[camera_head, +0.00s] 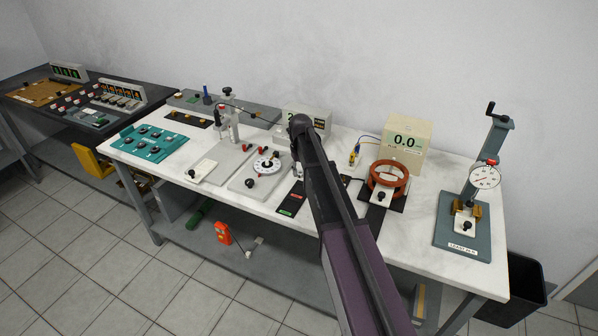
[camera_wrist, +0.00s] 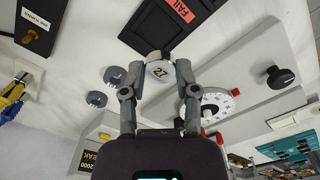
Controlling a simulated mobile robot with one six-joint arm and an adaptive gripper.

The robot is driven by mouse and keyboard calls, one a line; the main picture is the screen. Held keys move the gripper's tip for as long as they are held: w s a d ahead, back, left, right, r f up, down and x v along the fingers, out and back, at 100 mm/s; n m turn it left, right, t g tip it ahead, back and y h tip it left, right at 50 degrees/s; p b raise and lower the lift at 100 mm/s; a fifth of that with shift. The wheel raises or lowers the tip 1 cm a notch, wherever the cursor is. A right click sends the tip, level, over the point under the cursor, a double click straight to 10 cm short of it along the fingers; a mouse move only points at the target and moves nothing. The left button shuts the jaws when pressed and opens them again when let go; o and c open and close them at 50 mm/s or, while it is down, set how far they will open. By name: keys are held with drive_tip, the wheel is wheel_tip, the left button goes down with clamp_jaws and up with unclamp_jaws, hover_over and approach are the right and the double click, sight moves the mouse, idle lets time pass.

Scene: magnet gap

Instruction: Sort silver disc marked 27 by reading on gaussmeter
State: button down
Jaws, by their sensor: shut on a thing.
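The silver disc marked 27 (camera_wrist: 159,71) is between the fingertips of my gripper (camera_wrist: 157,62) in the wrist view. The gripper is shut on it, with its number facing the wrist camera. A black tray with a red FAIL label (camera_wrist: 150,26) lies just beyond the disc.
Two grey discs (camera_wrist: 114,76) lie beside the held one. A white dial (camera_head: 267,163) stands left of my arm. Right of it are a red coil (camera_head: 389,173), a 0.0 display box (camera_head: 408,125) and a gauge stand (camera_head: 485,177). A teal tray (camera_head: 150,145) sits at the left.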

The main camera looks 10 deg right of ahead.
sight(301, 190)
drive_tip(key=shift+f, duration=0.25)
drive_tip(key=shift+d+f+b, duration=0.1)
drive_tip(key=shift+f+b, duration=0.15)
drive_tip(key=shift+b, duration=0.25)
drive_tip(key=shift+s+f, duration=0.1)
idle(0.4)
drive_tip(key=shift+f+b, duration=2.65)
drive_tip(key=shift+b, duration=0.1)
drive_tip(key=shift+f, duration=0.2)
drive_tip(key=shift+c, duration=1.4)
unclamp_jaws()
